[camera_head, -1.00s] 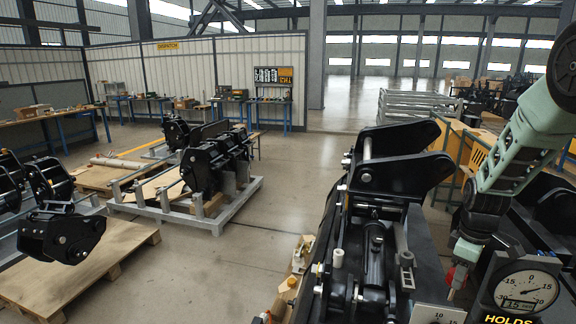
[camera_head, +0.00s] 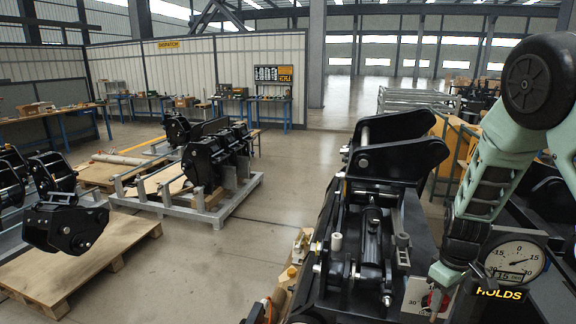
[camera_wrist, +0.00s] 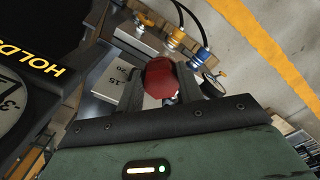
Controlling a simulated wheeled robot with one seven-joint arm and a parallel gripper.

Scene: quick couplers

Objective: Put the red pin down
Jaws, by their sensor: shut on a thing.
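The red pin (camera_wrist: 159,78) sits between the two dark fingers of my gripper (camera_wrist: 160,84) in the wrist view, and the fingers are closed on it. Its rounded red end faces the camera; its far end is mostly hidden. In the head view a small red patch of the pin (camera_head: 432,299) shows by my gripper (camera_head: 437,288), low at the right, just left of the dial gauge. A light block with printed numbers (camera_wrist: 117,84) lies beside and behind the pin. I cannot tell whether the pin touches anything below.
The dial gauge (camera_head: 514,261) with its HOLDS sign stands close to the right of my gripper. A black coupler (camera_head: 375,230) fills the bench to the left. Yellow and blue hose fittings (camera_wrist: 190,48) stand beyond the fingers.

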